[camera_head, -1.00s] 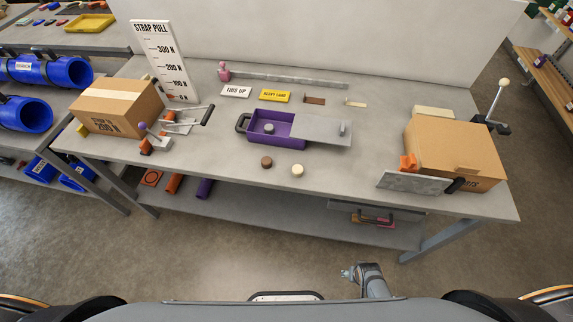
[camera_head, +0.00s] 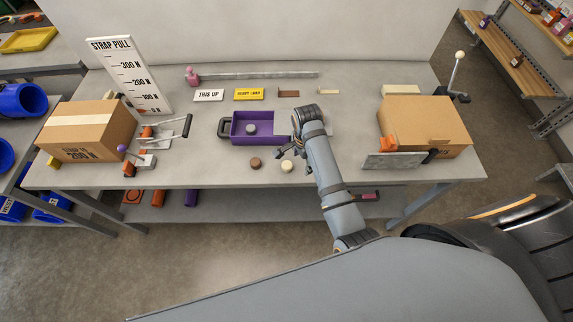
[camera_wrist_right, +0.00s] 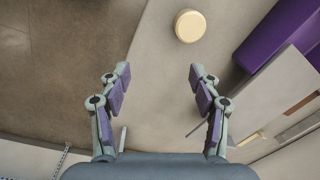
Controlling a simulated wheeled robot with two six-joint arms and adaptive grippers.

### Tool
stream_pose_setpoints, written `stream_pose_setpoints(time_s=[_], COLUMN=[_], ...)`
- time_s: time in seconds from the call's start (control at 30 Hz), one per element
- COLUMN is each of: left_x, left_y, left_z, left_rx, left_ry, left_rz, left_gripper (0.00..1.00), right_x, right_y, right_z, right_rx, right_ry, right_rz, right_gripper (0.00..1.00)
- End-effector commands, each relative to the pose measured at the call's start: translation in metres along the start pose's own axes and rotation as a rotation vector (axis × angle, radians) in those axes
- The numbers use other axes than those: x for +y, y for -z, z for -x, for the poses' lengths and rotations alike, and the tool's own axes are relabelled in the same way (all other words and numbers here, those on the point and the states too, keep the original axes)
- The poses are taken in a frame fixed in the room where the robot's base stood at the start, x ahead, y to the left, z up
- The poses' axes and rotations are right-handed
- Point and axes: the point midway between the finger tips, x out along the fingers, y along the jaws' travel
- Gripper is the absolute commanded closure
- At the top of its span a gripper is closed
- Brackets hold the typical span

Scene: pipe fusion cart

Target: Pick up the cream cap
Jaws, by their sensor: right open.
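The cream cap (camera_head: 287,166) is a small round disc on the grey bench top near its front edge. It also shows in the right wrist view (camera_wrist_right: 190,26), ahead of the fingertips. My right gripper (camera_head: 283,148) reaches over the bench just behind the cap in the head view. In the right wrist view the right gripper (camera_wrist_right: 158,84) has its two purple-padded fingers spread wide, with nothing between them. The cap is apart from the fingers. My left gripper is not in view.
A brown cap (camera_head: 255,163) lies left of the cream one. A purple box (camera_head: 239,139) holding a grey cap (camera_head: 250,128) stands behind them. Cardboard boxes stand at left (camera_head: 88,131) and right (camera_head: 428,120). A clamp (camera_head: 158,142) is beside the left box. The front middle is clear.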

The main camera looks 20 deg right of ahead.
Motion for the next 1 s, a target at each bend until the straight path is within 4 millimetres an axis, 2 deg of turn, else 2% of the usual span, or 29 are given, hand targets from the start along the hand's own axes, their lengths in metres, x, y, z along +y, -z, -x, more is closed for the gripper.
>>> stream_pose_setpoints(time_s=[0.03,0.1,0.2,0.37,0.47,0.7,0.87,1.0], left_x=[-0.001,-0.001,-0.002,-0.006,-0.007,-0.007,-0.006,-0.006], left_y=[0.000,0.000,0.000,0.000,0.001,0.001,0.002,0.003], left_z=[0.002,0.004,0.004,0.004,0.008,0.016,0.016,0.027], left_rx=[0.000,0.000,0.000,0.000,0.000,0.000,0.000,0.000], left_ry=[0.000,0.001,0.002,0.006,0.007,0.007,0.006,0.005], left_rz=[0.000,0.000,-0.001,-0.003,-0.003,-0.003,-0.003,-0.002], left_gripper=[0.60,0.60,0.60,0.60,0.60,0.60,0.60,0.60], right_x=[-0.015,-0.030,-0.041,-0.043,-0.042,-0.040,-0.040,-0.039], right_y=[-0.007,-0.015,-0.022,-0.025,-0.025,-0.026,-0.026,-0.031], right_z=[0.015,0.030,0.044,0.048,0.038,0.001,-0.005,-0.018], right_rx=[-0.011,-0.018,-0.021,-0.019,-0.019,-0.019,-0.019,-0.019], right_ry=[-0.009,-0.031,-0.054,-0.065,-0.068,-0.064,-0.062,-0.068], right_rz=[-0.096,-0.230,-0.352,-0.403,-0.401,-0.399,-0.399,-0.398], right_gripper=[0.36,0.36,0.36,0.36,0.36,0.36,0.36,0.36])
